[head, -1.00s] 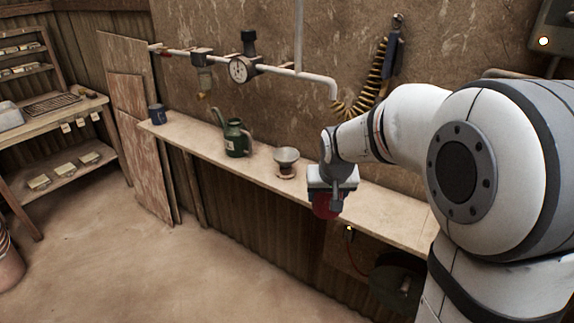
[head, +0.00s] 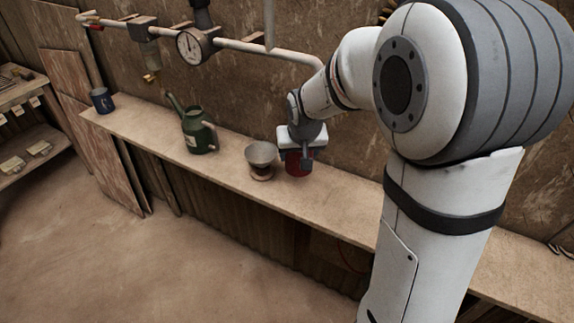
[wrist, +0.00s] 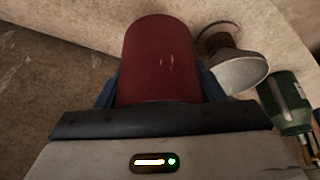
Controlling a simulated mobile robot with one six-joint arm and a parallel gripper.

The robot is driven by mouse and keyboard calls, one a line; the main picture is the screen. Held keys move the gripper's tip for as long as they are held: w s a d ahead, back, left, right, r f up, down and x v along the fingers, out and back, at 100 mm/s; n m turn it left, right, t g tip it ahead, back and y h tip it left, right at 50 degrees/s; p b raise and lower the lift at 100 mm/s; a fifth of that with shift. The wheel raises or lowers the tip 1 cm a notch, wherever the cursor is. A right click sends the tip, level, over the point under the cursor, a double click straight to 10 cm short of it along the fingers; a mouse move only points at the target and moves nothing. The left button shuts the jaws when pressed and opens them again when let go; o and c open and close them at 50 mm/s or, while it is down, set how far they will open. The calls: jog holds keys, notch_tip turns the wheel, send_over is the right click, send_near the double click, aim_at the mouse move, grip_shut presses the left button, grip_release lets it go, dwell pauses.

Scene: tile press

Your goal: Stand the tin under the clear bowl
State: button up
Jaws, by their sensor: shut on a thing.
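The red tin (head: 297,166) is upright, or nearly so, between the fingers of my gripper (head: 299,160), just right of the bowl over the shelf. I cannot tell whether its base touches the shelf. In the wrist view the tin (wrist: 160,62) fills the space between the blue fingers.
The narrow shelf (head: 225,190) runs along the wall. A green watering can (head: 198,133) stands left of the bowl and a blue mug (head: 101,100) at the far left end. A pipe with a gauge (head: 190,46) runs above. The shelf between can and mug is clear.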

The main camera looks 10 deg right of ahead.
notch_tip(320, 180, down, 2)
jog(key=shift+w+f, duration=0.1)
notch_tip(320, 180, down, 4)
jog(key=shift+r, duration=0.1)
jog(key=shift+s, duration=0.2)
jog(key=o, duration=1)
